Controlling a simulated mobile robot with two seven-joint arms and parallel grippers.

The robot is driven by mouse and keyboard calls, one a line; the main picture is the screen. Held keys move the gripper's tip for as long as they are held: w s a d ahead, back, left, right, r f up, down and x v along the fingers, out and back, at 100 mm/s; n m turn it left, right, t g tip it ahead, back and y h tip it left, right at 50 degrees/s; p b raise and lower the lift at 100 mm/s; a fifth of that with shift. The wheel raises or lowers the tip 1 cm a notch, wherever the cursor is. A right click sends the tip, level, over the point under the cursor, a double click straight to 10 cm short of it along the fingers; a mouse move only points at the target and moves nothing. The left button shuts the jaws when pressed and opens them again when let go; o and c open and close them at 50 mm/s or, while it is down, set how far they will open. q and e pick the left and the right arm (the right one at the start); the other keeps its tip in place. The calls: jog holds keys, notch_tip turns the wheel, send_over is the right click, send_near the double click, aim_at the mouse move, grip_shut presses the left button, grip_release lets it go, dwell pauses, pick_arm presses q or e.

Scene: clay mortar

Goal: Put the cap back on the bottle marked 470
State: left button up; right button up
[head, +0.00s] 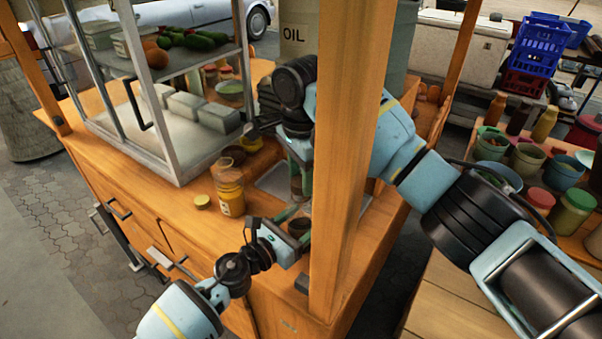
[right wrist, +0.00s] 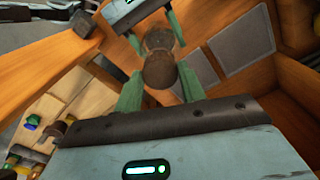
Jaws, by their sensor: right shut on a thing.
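A yellow bottle (head: 230,190) stands upright on the wooden counter; the writing on its label is too small to read. A round yellow cap (head: 202,202) lies flat on the counter to its left. My right gripper (head: 299,182) points down, right of the bottle. In the right wrist view its green fingers are shut on a brown, round-ended thing (right wrist: 160,71), seemingly a pestle. My left gripper (head: 294,227) is at a small brown bowl-like mortar (head: 299,226), with green fingers beside it; its grip is unclear. The left gripper also shows at the top of the right wrist view (right wrist: 152,32).
A wooden post (head: 345,170) rises in front of my right arm. A glass-sided case (head: 165,150) with shelves stands on the counter behind the cap. The counter around the cap is clear.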

jog(key=shift+f, duration=0.55)
pick_arm(q)
grip_shut()
pick_arm(e)
jog(key=m, duration=0.3)
jog(key=o, duration=0.9)
jog(key=shift+o, duration=0.2)
